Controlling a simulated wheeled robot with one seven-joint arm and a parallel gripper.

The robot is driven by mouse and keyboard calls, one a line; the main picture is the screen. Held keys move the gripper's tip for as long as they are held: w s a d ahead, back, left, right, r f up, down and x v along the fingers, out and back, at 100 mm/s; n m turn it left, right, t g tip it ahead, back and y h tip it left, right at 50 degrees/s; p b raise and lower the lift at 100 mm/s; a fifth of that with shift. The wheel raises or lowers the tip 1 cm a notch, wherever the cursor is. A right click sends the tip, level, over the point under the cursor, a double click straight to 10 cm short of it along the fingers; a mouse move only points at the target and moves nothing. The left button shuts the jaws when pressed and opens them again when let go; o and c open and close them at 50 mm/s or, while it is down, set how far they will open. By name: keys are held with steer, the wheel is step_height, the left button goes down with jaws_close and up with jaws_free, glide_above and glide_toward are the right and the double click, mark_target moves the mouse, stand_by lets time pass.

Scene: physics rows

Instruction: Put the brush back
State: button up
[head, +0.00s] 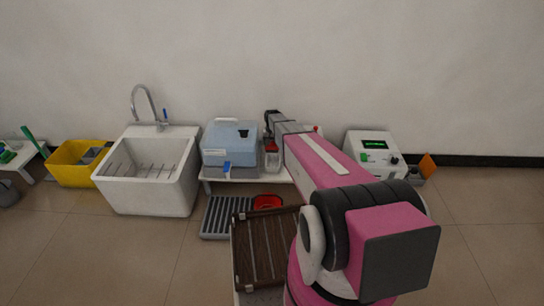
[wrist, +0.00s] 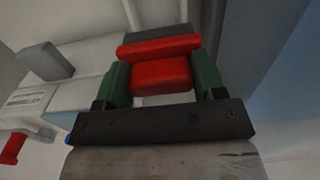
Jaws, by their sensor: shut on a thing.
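My gripper (wrist: 150,82) is shut on a red thing (wrist: 160,76), which sits between its two green finger pads in the wrist view. A second red bar and a dark grey part show just beyond it. No bristles show, so I cannot tell for sure that this is the brush. In the head view my gripper (head: 271,125) is over the low white table (head: 250,175), right of the blue-grey machine (head: 230,143). A small red patch (head: 271,147) shows just below it. Whether the held thing touches anything below is unclear.
A white sink (head: 150,170) and a yellow bin (head: 77,165) stand to the left. A white device with a green display (head: 374,152) is on the right. A grey slatted tray (head: 226,217), a red bowl (head: 267,203) and a brown slatted rack (head: 258,250) are in front.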

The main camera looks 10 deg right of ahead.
mark_target(272, 151)
steer(key=shift+f, duration=3.25)
steer(key=shift+f, duration=0.5)
steer(key=o, duration=0.9)
steer(key=shift+c, duration=0.2)
steer(key=shift+r, duration=0.15)
step_height(272, 151, up, 12)
steer(key=shift+r, duration=0.2)
steer(key=s+r, duration=0.5)
steer(key=s, duration=0.6)
steer(key=s+r+n, duration=0.1)
steer(key=s+r, duration=0.4)
steer(key=s, duration=0.6)
steer(key=s+r+n, duration=0.1)
steer(key=s+r, duration=0.4)
steer(key=s, duration=0.7)
steer(key=shift+s, duration=0.1)
